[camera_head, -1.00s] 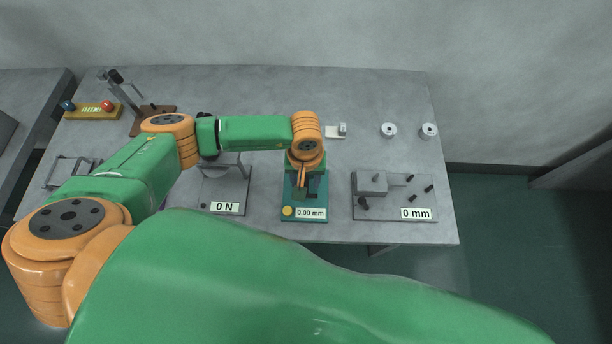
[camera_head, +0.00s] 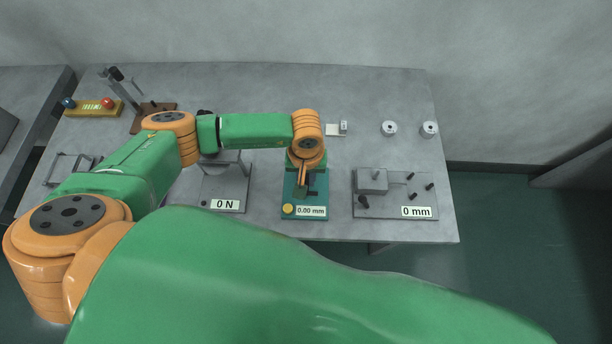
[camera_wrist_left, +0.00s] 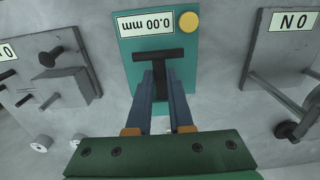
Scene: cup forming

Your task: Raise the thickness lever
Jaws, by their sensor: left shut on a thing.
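The thickness gauge is a teal block (camera_head: 290,204) near the table's front edge, with a 0.00 mm display (camera_head: 311,211) and a round yellow button (camera_head: 288,210). It also shows at the top of the left wrist view (camera_wrist_left: 128,62). Its thickness lever appears there as a black T-shaped bar (camera_wrist_left: 166,54). My left gripper (camera_wrist_left: 161,78) is shut on the lever's stem, its two blue-grey fingers just below the crossbar. In the head view my left gripper (camera_head: 301,188) is over the gauge, and my wrist hides much of the lever. My right gripper is not in view.
A grey plate with a 0 N display (camera_head: 225,204) stands left of the gauge. A grey plate with a 0 mm display (camera_head: 416,211), a block and black pegs stands right. Two white discs (camera_head: 389,128) (camera_head: 429,129) lie behind. Bare table separates the stations.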

